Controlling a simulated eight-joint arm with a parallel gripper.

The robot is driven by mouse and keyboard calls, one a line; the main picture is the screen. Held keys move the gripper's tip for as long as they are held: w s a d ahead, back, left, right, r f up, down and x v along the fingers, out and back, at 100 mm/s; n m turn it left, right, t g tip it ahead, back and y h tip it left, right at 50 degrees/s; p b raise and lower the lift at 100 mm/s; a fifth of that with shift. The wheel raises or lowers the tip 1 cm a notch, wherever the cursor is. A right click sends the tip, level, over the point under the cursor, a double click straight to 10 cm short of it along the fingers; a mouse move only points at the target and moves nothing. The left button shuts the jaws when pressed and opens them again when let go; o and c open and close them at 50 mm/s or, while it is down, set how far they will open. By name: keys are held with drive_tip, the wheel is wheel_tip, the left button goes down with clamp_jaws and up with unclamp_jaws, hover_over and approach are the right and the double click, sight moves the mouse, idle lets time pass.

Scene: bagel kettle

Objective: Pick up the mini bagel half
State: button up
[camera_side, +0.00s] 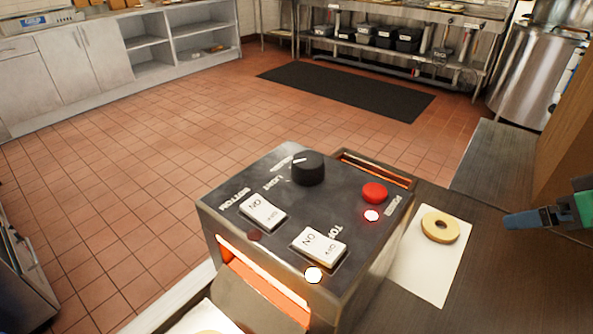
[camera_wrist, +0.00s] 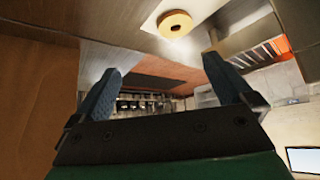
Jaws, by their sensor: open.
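A mini bagel half (camera_side: 440,227) lies flat on a white paper sheet (camera_side: 425,268) on the dark counter, right of the toaster in the side view. It is pale and ring-shaped with a small hole. In the wrist view the bagel half (camera_wrist: 174,24) is at the top centre, beyond the fingertips. My gripper (camera_wrist: 158,64) is open and empty, its two blue fingers spread apart. In the side view my gripper (camera_side: 512,221) is at the right edge, to the right of the bagel half and apart from it.
A metal toaster (camera_side: 290,230) with a knob, switches and glowing slots stands left of the bagel's paper. Another paper sheet with a partly cut-off pale item (camera_side: 212,331) is at the bottom edge. A wooden panel (camera_side: 570,150) stands behind my gripper. Dark counter is bare around the paper.

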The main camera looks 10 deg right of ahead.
idle(0.4)
